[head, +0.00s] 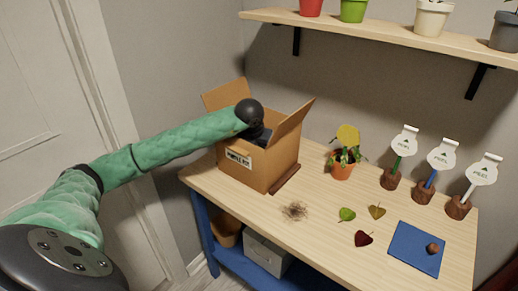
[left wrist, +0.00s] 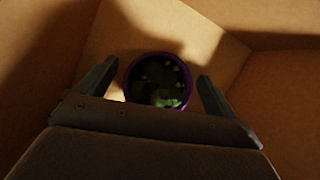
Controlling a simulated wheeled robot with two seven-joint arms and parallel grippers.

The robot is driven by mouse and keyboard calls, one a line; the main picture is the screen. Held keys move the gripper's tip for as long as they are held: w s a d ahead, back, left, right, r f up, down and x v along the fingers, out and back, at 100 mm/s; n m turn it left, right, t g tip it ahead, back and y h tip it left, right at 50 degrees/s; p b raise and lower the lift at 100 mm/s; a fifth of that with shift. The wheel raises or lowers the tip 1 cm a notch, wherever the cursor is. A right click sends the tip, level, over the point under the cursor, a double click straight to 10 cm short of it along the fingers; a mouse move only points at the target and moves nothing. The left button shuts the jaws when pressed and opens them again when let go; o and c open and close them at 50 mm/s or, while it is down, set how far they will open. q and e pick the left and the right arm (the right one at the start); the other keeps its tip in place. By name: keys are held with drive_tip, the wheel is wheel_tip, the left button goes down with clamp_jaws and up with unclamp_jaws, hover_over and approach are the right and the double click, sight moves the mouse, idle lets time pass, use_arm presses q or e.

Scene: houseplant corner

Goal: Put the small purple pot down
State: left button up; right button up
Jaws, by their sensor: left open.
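The small purple pot (left wrist: 185,68) shows in the left wrist view as a round purple rim with dark green leaves inside. It is inside the cardboard box (left wrist: 265,22), near the box walls. My left gripper (left wrist: 164,84) is open, with one finger on each side of the pot and a visible gap to the rim on the right. I cannot tell whether the pot rests fully on the box floor. My right gripper is not in view.
The box stands on a wooden table (head: 270,228) with its flaps up. To its right are an orange pot (head: 342,171) with a plant, several labelled holders, loose leaves and a blue mat (head: 408,258). A wall shelf (head: 400,38) with pots hangs above.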

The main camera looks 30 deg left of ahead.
use_arm(q)
drive_tip(key=shift+s+r, duration=0.15)
drive_tip(key=shift+r, duration=0.8)
drive_tip(key=v, duration=1.1)
drive_tip(key=shift+b, duration=0.45)
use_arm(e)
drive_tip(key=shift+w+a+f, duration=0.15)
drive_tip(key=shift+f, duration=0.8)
use_arm(q)
drive_tip(key=shift+r, duration=0.1)
